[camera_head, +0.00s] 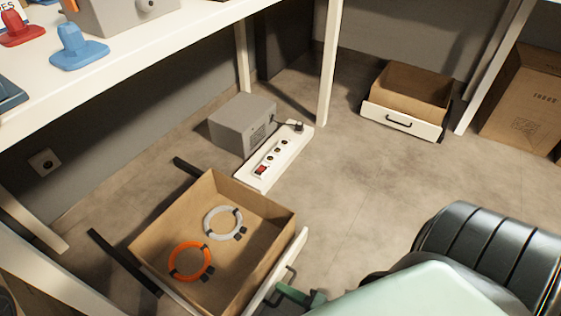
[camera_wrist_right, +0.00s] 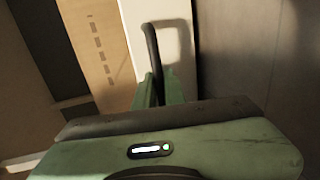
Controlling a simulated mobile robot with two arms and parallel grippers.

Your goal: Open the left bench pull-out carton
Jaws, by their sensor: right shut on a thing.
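The left pull-out carton (camera_head: 265,205) is a brown open box with a white front panel (camera_head: 290,262) and a dark handle (camera_head: 284,281). It sits out on its dark rails, and its inside is visible from above. An orange cable ring (camera_head: 174,262) and a white cable ring (camera_head: 207,222) lie in it. My right gripper (camera_head: 296,293) is at the front panel, shut on the handle. In the right wrist view the green fingers (camera_wrist_right: 157,90) close around the lower part of the dark handle (camera_wrist_right: 152,48). My left gripper is not in view.
A grey box (camera_head: 240,124) and a white power strip (camera_head: 275,157) lie on the floor behind the carton. Another carton with a white front (camera_head: 402,122) stands at the far right, near a closed cardboard box (camera_head: 525,105). White table legs (camera_head: 329,65) rise nearby. Floor right of the carton is clear.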

